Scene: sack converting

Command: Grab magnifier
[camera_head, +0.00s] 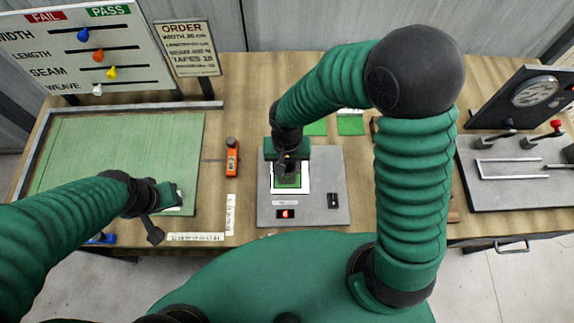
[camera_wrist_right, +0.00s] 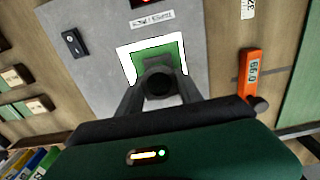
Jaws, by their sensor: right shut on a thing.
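The magnifier (camera_wrist_right: 158,84) is a small dark round piece, seen in the right wrist view between my right fingertips. My right gripper (camera_wrist_right: 157,96) is shut on it, above a green swatch (camera_wrist_right: 170,54) in a white frame. In the head view my right gripper (camera_head: 287,172) is over the grey plate (camera_head: 323,180) at the middle of the bench. There the magnifier is hard to tell from the dark fingers. I cannot tell whether it touches the swatch. My left gripper (camera_head: 164,212) is over the front right of the green mat (camera_head: 115,145); its jaw opening is unclear.
An orange gauge (camera_head: 232,158) stands between mat and plate. The plate has a black switch (camera_head: 333,201) and a red display (camera_head: 286,214). Green swatches (camera_head: 350,124) lie behind it. A dial instrument (camera_head: 535,92) and clamp plate (camera_head: 505,170) are at right. A PASS/FAIL board (camera_head: 90,50) stands back left.

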